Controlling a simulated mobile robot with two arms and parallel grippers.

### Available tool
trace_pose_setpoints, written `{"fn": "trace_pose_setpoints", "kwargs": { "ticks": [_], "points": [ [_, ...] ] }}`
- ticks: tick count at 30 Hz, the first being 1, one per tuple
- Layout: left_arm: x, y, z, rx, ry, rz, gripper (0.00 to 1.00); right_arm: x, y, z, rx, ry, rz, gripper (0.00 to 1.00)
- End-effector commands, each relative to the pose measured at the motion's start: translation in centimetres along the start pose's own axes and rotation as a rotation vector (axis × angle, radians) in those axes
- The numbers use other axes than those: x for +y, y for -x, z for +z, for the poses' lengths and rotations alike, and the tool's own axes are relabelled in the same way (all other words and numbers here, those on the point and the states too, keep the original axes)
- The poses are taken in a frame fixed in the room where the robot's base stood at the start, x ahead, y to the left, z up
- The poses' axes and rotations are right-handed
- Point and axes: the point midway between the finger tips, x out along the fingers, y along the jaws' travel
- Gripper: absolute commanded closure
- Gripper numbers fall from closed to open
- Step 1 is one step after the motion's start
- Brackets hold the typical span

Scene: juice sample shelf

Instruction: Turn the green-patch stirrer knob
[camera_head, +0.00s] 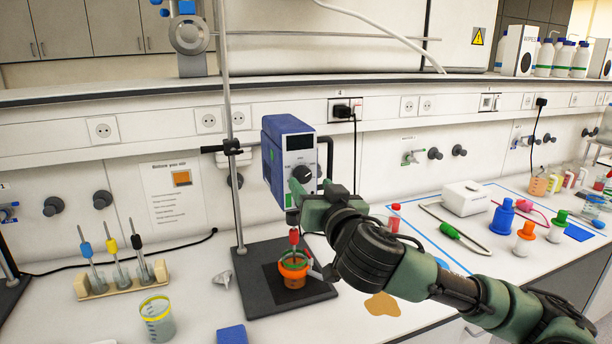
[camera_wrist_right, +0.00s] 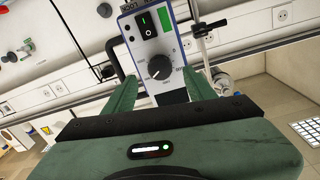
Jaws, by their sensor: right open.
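The stirrer (camera_head: 286,150) is a blue box with a white front, clamped to a metal stand above an orange beaker. Its dark round knob (camera_wrist_right: 159,67) with a white pointer mark faces the right wrist camera. A green patch (camera_wrist_right: 165,20) sits on the front beside the black power switch. My right gripper (camera_head: 312,196) is in front of the stirrer and partly covers its lower front. In the right wrist view my right gripper (camera_wrist_right: 160,80) is open, its fingers apart with the knob between them in the picture; contact is not visible. My left gripper is not in view.
The stand rod (camera_head: 235,170) rises left of the stirrer. The orange beaker (camera_head: 293,270) is below, on the dark base plate (camera_head: 262,300). A test tube rack (camera_head: 120,280) and a yellow-rimmed beaker (camera_head: 157,318) are at left. A white box (camera_head: 466,198) and several bottles are at right.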

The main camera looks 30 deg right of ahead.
Motion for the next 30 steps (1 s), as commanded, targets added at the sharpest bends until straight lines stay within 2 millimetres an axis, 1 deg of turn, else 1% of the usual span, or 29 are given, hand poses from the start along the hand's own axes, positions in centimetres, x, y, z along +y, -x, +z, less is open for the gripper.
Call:
{"fn": "trace_pose_setpoints", "kwargs": {
  "ticks": [1,3,6,9,12,19,20,21,23,24,25,26,30],
  "points": [
    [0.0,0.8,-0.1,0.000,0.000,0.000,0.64,0.0,-0.9,-0.4,0.000,-0.001,0.003,0.44],
    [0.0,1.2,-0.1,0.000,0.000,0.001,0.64,0.0,-2.1,-0.4,-0.001,-0.001,0.002,0.44],
    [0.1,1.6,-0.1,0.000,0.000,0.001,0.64,0.0,-3.3,-0.3,-0.001,0.000,0.002,0.44],
    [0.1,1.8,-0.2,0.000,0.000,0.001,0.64,0.0,-4.1,-0.2,0.000,0.001,0.001,0.44],
    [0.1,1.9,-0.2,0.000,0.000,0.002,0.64,0.0,-4.5,0.0,-0.001,0.001,0.000,0.44],
    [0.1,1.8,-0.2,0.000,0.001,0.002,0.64,0.0,-4.6,0.1,-0.001,0.001,0.000,0.44],
    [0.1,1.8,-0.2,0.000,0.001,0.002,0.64,0.0,-4.5,0.1,-0.001,0.001,0.000,0.50],
    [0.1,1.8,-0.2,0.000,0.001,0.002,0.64,0.0,-4.5,0.1,-0.001,0.001,0.000,0.61],
    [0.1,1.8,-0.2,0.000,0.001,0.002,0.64,0.0,-4.5,0.1,-0.001,0.001,0.000,0.78],
    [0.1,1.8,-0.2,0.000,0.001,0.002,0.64,0.0,-4.5,0.1,-0.001,0.001,0.000,0.89],
    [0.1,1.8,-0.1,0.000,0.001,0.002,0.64,0.0,-4.5,0.1,-0.001,0.001,0.000,0.97],
    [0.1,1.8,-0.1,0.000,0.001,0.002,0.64,0.0,-4.5,0.1,-0.001,0.001,0.000,1.00],
    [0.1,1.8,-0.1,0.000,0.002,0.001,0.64,0.0,-4.5,0.1,-0.001,0.005,0.000,1.00]
  ]
}}
